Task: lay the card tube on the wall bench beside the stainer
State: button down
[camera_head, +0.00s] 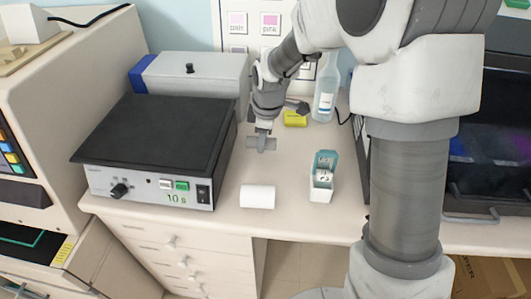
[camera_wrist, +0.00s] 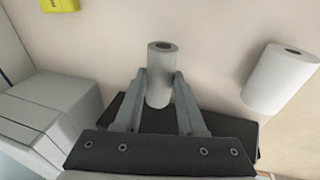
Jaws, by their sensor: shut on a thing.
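My gripper (camera_head: 262,150) is above the wall bench (camera_head: 225,228), pointing down, just right of a black-topped device (camera_head: 150,130) with a "10 s" readout. In the wrist view (camera_wrist: 160,95), its two fingers are shut on a pale grey tube, the card tube (camera_wrist: 160,62), with a dark round hole in its end. The tube lies level, its axis running left to right in the head view. It is low over the bench; I cannot tell if it touches. Whether the black-topped device or the large machine (camera_head: 60,90) at far left is the stainer, I cannot tell.
A white roll (camera_head: 257,197) lies near the front edge. A teal-and-white box (camera_head: 323,177) stands to its right. A yellow block (camera_head: 295,119), a clear bottle (camera_head: 326,88) and a grey box (camera_head: 200,75) are at the back. Bare bench surrounds the gripper.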

jog(key=shift+s+x, duration=0.2)
jog(key=shift+x, duration=0.8)
jog(key=shift+s+x, duration=0.25)
jog(key=shift+x, duration=0.75)
jog(key=shift+d+f+b, duration=0.15)
jog(key=shift+f+b, duration=0.05)
jog(key=shift+b, duration=0.1)
jog(key=c, duration=0.8)
grip_release()
jog(key=shift+f, duration=0.1)
jog(key=shift+o, duration=0.2)
jog(key=a+p+v, duration=0.1)
jog(key=v, duration=1)
jog(key=s+d+r+m+t, duration=0.2)
jog(key=s+d+r+m, duration=0.55)
jog(key=s+r, duration=0.3)
jog(key=s+d+m+t+h, duration=0.1)
jog(key=s+d+m, duration=0.2)
jog(key=s+m, duration=0.5)
jog(key=s, duration=0.4)
jog(key=shift+s+d+r, duration=0.25)
jog(key=shift+r, duration=0.15)
jog(key=shift+m, duration=0.25)
